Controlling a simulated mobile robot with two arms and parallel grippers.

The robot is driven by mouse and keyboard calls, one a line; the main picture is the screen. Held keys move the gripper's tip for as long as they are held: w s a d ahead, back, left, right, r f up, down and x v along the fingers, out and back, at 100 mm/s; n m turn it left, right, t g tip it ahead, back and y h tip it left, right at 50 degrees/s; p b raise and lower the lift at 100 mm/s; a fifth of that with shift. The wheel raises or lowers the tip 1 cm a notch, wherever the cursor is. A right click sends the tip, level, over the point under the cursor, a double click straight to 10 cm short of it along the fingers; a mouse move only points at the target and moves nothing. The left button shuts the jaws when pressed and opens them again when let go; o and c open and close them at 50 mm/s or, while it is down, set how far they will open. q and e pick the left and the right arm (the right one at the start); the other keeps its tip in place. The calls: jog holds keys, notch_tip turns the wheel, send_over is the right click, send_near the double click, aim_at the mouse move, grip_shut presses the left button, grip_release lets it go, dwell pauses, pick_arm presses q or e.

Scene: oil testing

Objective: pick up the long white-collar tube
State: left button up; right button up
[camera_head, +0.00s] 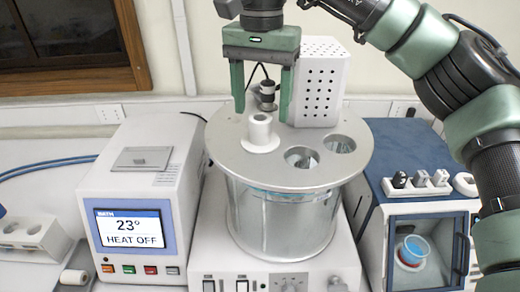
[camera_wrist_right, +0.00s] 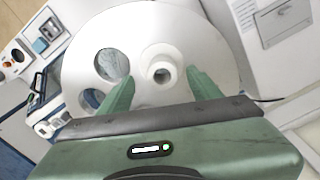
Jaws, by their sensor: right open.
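A white-collar tube (camera_head: 260,133) stands upright in the round metal lid of the bath (camera_head: 225,150). Its wide collar rests on the lid and its lower part is hidden, so I cannot tell its length. My left gripper is not in view.
Two open holes (camera_head: 300,157) sit in the lid right of the tube. A display unit (camera_head: 128,225) is left; a blue cabinet (camera_head: 405,150) is right. A white rack (camera_head: 30,238) is far left.

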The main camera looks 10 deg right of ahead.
aim_at(260, 117)
jog(key=f+p, duration=0.1)
jog(key=f, duration=0.2)
jog(key=shift+w+f, duration=0.2)
jog(key=shift+f, duration=0.15)
jog(key=shift+a, duration=0.1)
grip_shut()
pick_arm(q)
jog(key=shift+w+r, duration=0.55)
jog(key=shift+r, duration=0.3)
